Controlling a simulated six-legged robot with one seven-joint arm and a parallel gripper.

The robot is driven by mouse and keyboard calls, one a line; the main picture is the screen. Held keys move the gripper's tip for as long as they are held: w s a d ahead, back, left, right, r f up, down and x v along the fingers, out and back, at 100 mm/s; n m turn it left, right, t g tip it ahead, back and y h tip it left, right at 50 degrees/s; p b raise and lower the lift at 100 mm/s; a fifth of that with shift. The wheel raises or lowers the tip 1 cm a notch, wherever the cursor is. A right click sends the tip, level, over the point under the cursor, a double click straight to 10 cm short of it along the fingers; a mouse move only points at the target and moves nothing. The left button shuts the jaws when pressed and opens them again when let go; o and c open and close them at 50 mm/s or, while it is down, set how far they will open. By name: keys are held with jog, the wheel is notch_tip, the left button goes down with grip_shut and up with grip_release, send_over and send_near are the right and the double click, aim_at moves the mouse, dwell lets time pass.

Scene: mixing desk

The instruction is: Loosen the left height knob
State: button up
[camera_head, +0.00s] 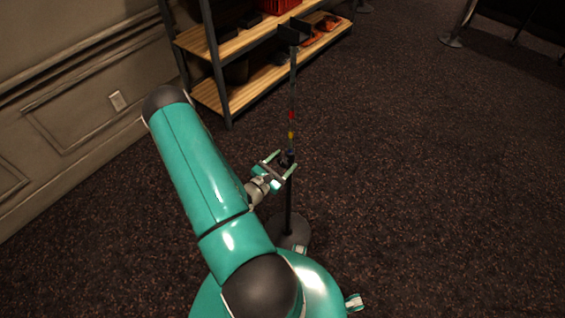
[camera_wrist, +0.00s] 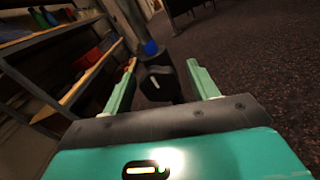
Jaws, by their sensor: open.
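The left height knob (camera_wrist: 161,84) is black with a white mark. It sits on a dark upright pole (camera_wrist: 130,22) just below a blue band (camera_wrist: 150,48). In the head view the pole (camera_head: 292,90) stands on a round base (camera_head: 290,231), with red and yellow bands partway up. My gripper (camera_head: 280,165) is at the pole at knob height. In the wrist view my gripper (camera_wrist: 163,80) is open, one teal finger on each side of the knob, with gaps between fingers and knob. In the head view the knob is too small to make out clearly.
A wooden shelf unit (camera_head: 240,40) with dark metal posts stands behind and left of the pole, holding a red crate (camera_head: 275,6) and other items. A panelled wall (camera_head: 70,90) runs along the left. Dark carpet (camera_head: 430,180) to the right is clear.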

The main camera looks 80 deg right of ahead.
jog(key=c, duration=1)
jog(key=shift+w+n, duration=0.1)
jog(key=shift+n, duration=2.1)
jog(key=o, duration=1)
jog(key=v, duration=1.3)
jog(key=shift+a, duration=0.35)
